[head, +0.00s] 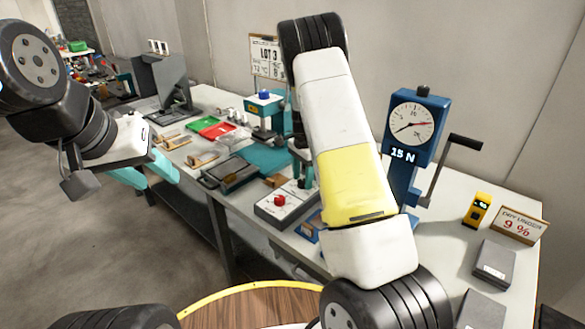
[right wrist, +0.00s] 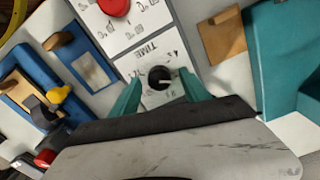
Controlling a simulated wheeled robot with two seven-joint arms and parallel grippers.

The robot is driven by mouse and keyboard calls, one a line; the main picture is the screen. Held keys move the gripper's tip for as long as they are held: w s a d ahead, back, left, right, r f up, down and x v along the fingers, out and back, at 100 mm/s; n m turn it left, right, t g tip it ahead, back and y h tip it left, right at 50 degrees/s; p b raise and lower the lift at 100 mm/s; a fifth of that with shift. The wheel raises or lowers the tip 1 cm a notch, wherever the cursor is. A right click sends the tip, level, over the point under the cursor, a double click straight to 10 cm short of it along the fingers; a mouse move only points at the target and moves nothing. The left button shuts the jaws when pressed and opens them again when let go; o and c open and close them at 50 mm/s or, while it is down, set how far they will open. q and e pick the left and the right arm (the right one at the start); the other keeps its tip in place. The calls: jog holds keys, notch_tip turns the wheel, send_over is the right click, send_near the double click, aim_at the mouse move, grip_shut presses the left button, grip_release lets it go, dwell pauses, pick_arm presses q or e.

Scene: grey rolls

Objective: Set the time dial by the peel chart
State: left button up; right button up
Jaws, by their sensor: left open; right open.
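The black time dial (right wrist: 160,77) sits on a white panel marked TIME in the right wrist view, with a light pointer mark on its right side. My right gripper (right wrist: 160,88) is open, with its teal fingers on either side of the dial. I cannot tell whether they touch it. The red knob (right wrist: 115,4) is on the neighbouring panel; it also shows in the head view (head: 280,200). My right arm hides the time dial in the head view. A LOT 3 sheet (head: 266,55) hangs on the wall; I cannot tell if it is the peel chart. My left gripper (head: 148,172) is open and empty, left of the bench.
A blue gauge (head: 408,125) marked 15 N, with a crank, stands right of my right arm. A sign reading DRY UNDER 9 % (head: 518,225) and a yellow meter (head: 477,210) stand at the right. Red and green trays (head: 216,129) lie farther back. Floor left of the bench is free.

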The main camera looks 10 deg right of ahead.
jog(key=shift+f, duration=0.1)
grip_shut()
jog(key=shift+n, duration=0.3)
jog(key=n, duration=1.1)
dwell(0.4)
jog(key=shift+n, duration=0.3)
grip_release()
